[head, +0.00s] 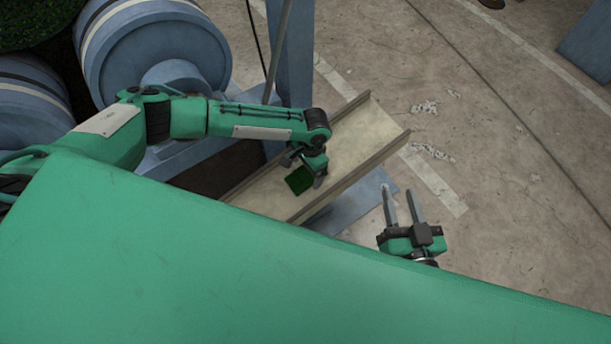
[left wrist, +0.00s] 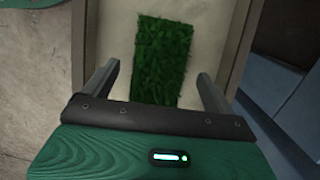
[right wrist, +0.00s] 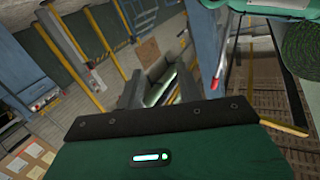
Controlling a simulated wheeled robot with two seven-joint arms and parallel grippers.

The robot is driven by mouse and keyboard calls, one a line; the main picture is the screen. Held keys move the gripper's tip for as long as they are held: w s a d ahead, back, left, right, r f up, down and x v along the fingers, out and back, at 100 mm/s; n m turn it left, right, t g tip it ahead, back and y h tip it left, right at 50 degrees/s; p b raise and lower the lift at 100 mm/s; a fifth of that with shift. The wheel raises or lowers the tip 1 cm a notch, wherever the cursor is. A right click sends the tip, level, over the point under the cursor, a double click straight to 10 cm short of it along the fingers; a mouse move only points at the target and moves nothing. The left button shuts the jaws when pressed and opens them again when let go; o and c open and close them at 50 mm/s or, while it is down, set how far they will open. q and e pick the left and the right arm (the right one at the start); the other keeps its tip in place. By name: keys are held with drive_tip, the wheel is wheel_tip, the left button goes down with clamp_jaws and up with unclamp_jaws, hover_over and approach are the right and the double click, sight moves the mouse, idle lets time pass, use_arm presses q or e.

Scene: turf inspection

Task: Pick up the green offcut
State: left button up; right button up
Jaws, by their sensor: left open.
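The green offcut (head: 299,180) is a small rectangle of turf lying on the pale chute (head: 365,125). In the left wrist view the offcut (left wrist: 162,58) lies lengthwise between the two fingers, on the pale chute floor. My left gripper (head: 304,168) is over the offcut, its fingers open on either side of it; I cannot tell how high above the chute they are. Part of the offcut is hidden by the gripper in the head view. My right gripper (head: 403,192) is open and empty, off to the right of the chute, above the floor.
The chute has raised side rails (head: 350,178). Large blue-grey rollers (head: 150,50) stand at the upper left, with a blue post (head: 290,55) beside the chute. Concrete floor (head: 480,120) with painted lines and pale scraps (head: 425,106) lies open to the right.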

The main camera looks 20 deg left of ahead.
use_arm(q)
drive_tip(key=shift+s+f, duration=0.1)
drive_tip(key=shift+f, duration=0.75)
use_arm(e)
drive_tip(key=r, duration=0.1)
drive_tip(key=t, duration=0.1)
drive_tip(key=w+r, duration=0.1)
drive_tip(key=shift+d+r+t, duration=0.35)
drive_tip(key=shift+t, duration=0.05)
use_arm(q)
drive_tip(key=shift+c, duration=0.4)
drive_tip(key=c, duration=1)
drive_tip(key=shift+o, duration=0.2)
drive_tip(key=shift+r, duration=0.15)
